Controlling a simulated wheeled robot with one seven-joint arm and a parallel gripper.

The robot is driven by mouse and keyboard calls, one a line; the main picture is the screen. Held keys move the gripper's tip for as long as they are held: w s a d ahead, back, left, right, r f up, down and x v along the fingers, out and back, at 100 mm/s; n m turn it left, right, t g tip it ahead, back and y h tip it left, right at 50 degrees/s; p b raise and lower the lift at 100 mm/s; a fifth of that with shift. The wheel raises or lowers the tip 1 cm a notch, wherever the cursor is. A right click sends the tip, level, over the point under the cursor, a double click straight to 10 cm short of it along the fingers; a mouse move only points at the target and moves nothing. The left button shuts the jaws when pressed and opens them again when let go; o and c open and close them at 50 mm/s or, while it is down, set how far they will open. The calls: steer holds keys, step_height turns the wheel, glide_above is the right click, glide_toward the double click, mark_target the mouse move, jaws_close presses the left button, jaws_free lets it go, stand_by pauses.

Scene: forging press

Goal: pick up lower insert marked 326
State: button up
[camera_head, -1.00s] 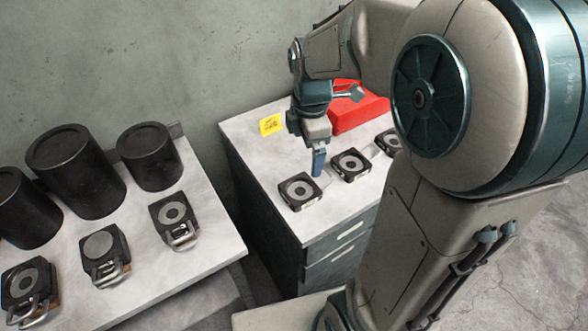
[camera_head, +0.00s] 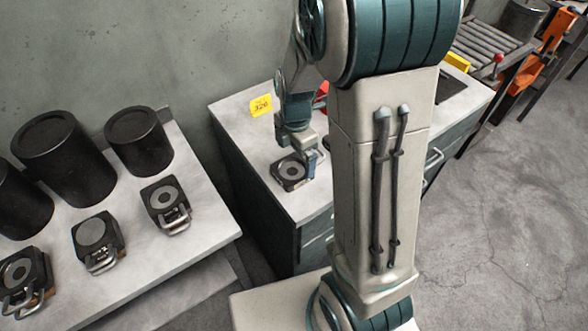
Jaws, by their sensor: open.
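A square black insert with a round grey face (camera_head: 290,172) lies flat on the grey cabinet top (camera_head: 237,120), near its front left edge. A yellow note reading 326 (camera_head: 261,106) is behind it. No number is legible on the insert itself. My gripper (camera_head: 311,166) points down at the insert's right side, with its blue fingers close to it. The jaws are open; I cannot tell whether they straddle or touch the insert.
On the left bench (camera_head: 199,240) stand several black cylinders (camera_head: 139,141) and inserts with metal handles (camera_head: 166,205). A sliver of a red object (camera_head: 321,95) shows behind my arm. A roller conveyor (camera_head: 487,45) is at the upper right. Open concrete floor (camera_head: 500,190) lies right.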

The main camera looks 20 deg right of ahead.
mark_target(294, 170)
steer(key=shift+w+a+f+p, duration=0.1)
steer(key=shift+f+p, duration=0.05)
steer(key=shift+f, duration=1)
steer(key=shift+a+f+p, duration=0.1)
steer(key=shift+f+p, duration=0.05)
steer(key=shift+f, duration=1)
steer(key=shift+r, duration=0.1)
steer(key=c, duration=2)
steer(key=shift+o, duration=0.2)
steer(key=shift+r, duration=0.15)
